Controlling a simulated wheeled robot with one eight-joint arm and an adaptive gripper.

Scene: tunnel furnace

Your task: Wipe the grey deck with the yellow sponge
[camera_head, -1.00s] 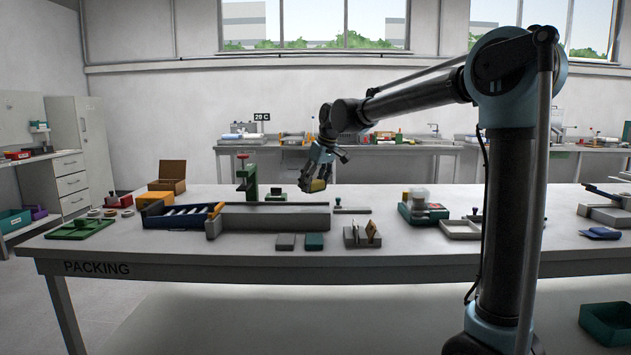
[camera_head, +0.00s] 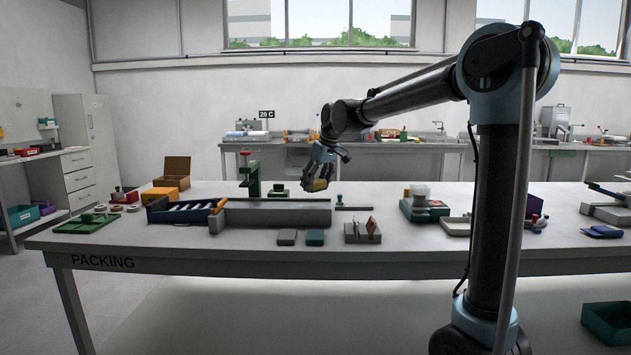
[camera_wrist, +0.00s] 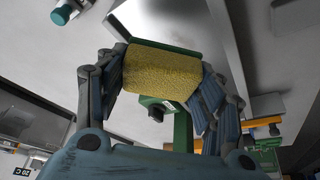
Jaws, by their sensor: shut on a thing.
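My gripper (camera_head: 318,180) is shut on the yellow sponge (camera_head: 320,185), holding it in the air behind the right end of the long grey deck (camera_head: 275,212) on the packing table. In the wrist view the sponge (camera_wrist: 160,74) sits between the two fingers of my gripper (camera_wrist: 160,90), with a dark green layer along its far edge. A long grey strip, seemingly the deck, runs beyond it at upper right in the wrist view. I cannot tell the sponge's exact height, but it appears clear of the deck.
A green upright press (camera_head: 250,175) stands left of my gripper. Blue-edged rollers (camera_head: 187,211) adjoin the deck's left end. Small grey and teal blocks (camera_head: 315,237) and a card holder (camera_head: 362,232) lie in front. A green box (camera_head: 425,210) stands at right.

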